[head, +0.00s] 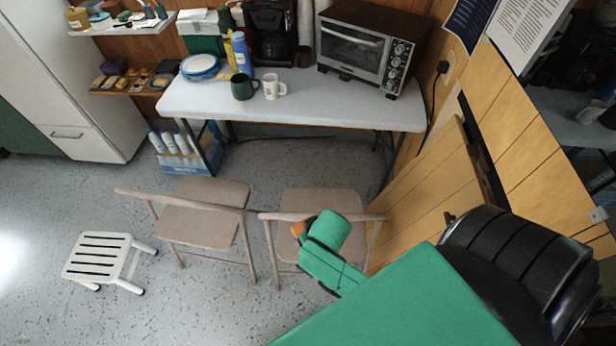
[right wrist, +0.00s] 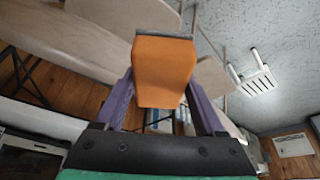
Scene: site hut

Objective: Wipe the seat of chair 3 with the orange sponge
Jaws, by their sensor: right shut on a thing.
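Two beige folding chairs stand in front of the table in the head view. The left one has a bare seat (head: 203,195); the right one's seat (head: 340,201) is partly hidden by my right arm. No number shows on either, so I cannot tell which is chair 3. My right gripper (head: 304,236) is shut on the orange sponge (head: 298,229), over the right chair near its backrest. In the right wrist view the sponge (right wrist: 165,70) sits between the purple fingers, with a beige seat (right wrist: 60,45) beyond. Whether the sponge touches the chair is unclear. My left gripper is out of view.
A white slatted stool (head: 100,257) stands left of the chairs. The table (head: 300,105) behind holds mugs, plates, a coffee maker and a toaster oven (head: 362,52). A wooden panel wall (head: 425,195) is close on the right. Floor left of the chairs is mostly open.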

